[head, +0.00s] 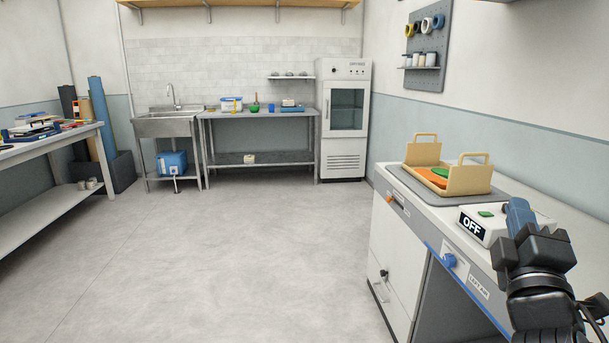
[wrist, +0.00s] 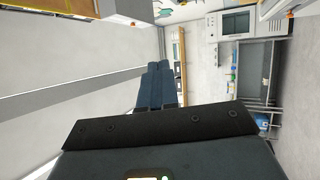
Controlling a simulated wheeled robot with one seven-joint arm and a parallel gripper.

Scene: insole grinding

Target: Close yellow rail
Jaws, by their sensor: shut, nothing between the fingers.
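No yellow rail can be made out for certain in either view. My gripper (head: 519,203) is at the lower right of the head view, over the white workbench (head: 560,198). Its blue fingers are together and empty, and overlap the right part of a white control box (head: 480,228) showing OFF. In the wrist view my gripper (wrist: 156,68) points up the picture with its fingers closed together and nothing between them.
A tan tray (head: 475,179) with two raised handles, holding orange and green pieces, stands on a grey mat on the bench. A sink (head: 167,127), a back table (head: 262,114) and a white cabinet (head: 343,147) line the far wall. The floor (head: 230,250) is clear.

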